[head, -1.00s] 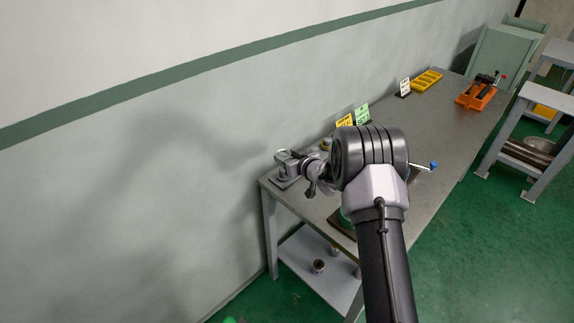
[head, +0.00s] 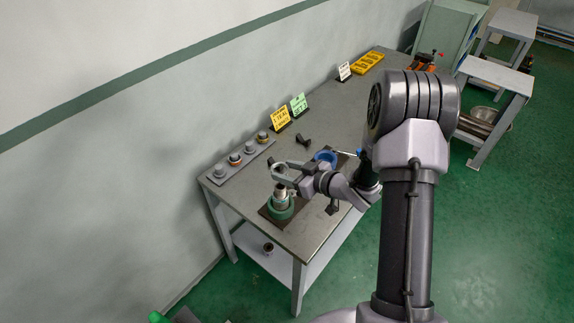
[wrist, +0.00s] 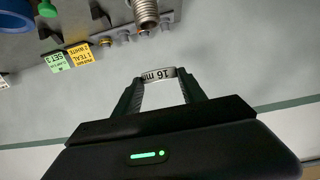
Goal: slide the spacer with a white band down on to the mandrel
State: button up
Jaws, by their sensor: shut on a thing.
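My gripper (wrist: 160,88) is shut on a spacer (wrist: 158,75) with a pale band marked "16 mm", seen between the fingertips in the wrist view. In the head view my gripper (head: 284,173) is over the table's near end, close above the mandrel (head: 281,193). The mandrel stands upright in a green vise (head: 281,210). The ridged metal mandrel (wrist: 146,10) also shows at the top of the wrist view, apart from the spacer. The spacer is hard to make out in the head view.
A grey rack (head: 238,164) with several spacers lies along the wall. Yellow (head: 281,119) and green (head: 298,105) signs stand behind it. A dark clamp-like piece (head: 303,140) lies between.

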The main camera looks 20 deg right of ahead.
jog(key=b, duration=0.5)
send_over(285, 193)
jog(key=shift+s+d+f, duration=0.1)
jog(key=shift+s+f, duration=0.05)
jog(key=shift+f, duration=1.35)
jog(key=shift+s+d+f, duration=0.1)
jog(key=shift+s+f, duration=0.05)
jog(key=shift+f, duration=1.3)
jog(key=shift+f+b, duration=2.45)
jog(key=shift+f, duration=0.05)
jog(key=o, duration=1.4)
jog(key=shift+s+r, duration=0.1)
jog(key=p+v, duration=0.4)
jog(key=v, duration=1.3)
jog(key=shift+s+r+p, duration=0.1)
jog(key=shift+p, duration=0.2)
